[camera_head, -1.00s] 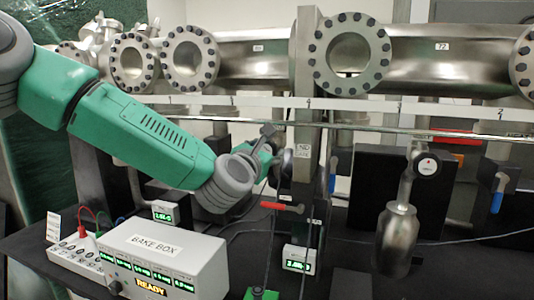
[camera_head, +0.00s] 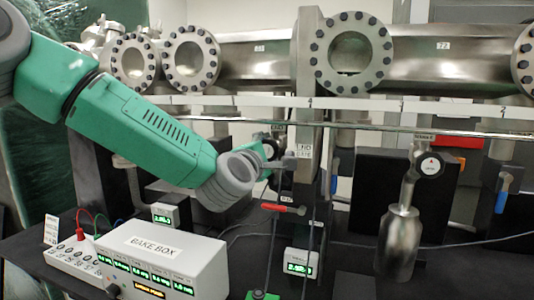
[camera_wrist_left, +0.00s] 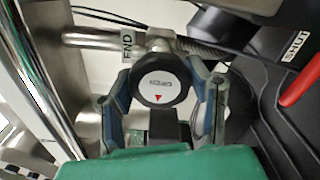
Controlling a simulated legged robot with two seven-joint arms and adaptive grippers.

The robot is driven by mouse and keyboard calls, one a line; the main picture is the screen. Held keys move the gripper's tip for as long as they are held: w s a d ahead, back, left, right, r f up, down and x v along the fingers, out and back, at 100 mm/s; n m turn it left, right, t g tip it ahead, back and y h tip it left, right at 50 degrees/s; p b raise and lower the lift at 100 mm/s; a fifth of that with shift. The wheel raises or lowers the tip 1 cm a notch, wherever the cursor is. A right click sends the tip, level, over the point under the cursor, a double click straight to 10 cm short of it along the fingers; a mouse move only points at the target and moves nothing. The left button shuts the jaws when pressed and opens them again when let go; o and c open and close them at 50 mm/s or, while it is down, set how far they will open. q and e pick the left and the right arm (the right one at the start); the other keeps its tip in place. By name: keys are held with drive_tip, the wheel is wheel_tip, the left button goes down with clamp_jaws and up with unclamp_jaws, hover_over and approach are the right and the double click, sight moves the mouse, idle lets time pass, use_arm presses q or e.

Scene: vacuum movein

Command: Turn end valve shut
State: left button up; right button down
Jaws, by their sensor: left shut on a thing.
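The end valve has a round black-rimmed knob (camera_wrist_left: 161,80) with a white face, the word OPEN and a red triangle. It sits below a metal pipe with an END tag (camera_wrist_left: 127,47). My left gripper (camera_wrist_left: 168,88) is shut on this knob, one blue-grey finger on each side. The knob is mostly hidden there. My right gripper is not in view.
A white bake box (camera_head: 160,262) with lit displays stands at front left. A red-handled valve (camera_head: 282,208) is just below my left gripper. A metal bottle (camera_head: 399,240) hangs to the right. A rail (camera_head: 420,131) and flanged steel pipes run across above.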

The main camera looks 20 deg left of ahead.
use_arm(q)
drive_tip(key=m, duration=0.6)
drive_tip(key=shift+s+d+f+m, duration=0.1)
drive_tip(key=shift+d+f+m, duration=0.1)
drive_tip(key=shift+f+m, duration=0.1)
drive_tip(key=m+p, duration=0.1)
drive_tip(key=m, duration=0.2)
drive_tip(key=shift+f+m, duration=0.15)
drive_tip(key=shift+m, duration=0.15)
drive_tip(key=m, duration=0.3)
drive_tip(key=shift+f+m, duration=0.1)
drive_tip(key=shift+m, duration=0.3)
drive_tip(key=m, duration=0.3)
drive_tip(key=shift+m+p, duration=0.3)
drive_tip(key=m, duration=0.3)
drive_tip(key=shift+a+r+m, duration=0.1)
drive_tip(key=shift+r+m, duration=0.05)
drive_tip(key=shift+m, duration=0.6)
drive_tip(key=shift+a+r+m, duration=0.1)
drive_tip(key=shift+m, duration=0.65)
drive_tip(key=shift+r, duration=0.1)
drive_tip(key=shift+r+m, duration=0.2)
drive_tip(key=shift+m, duration=0.1)
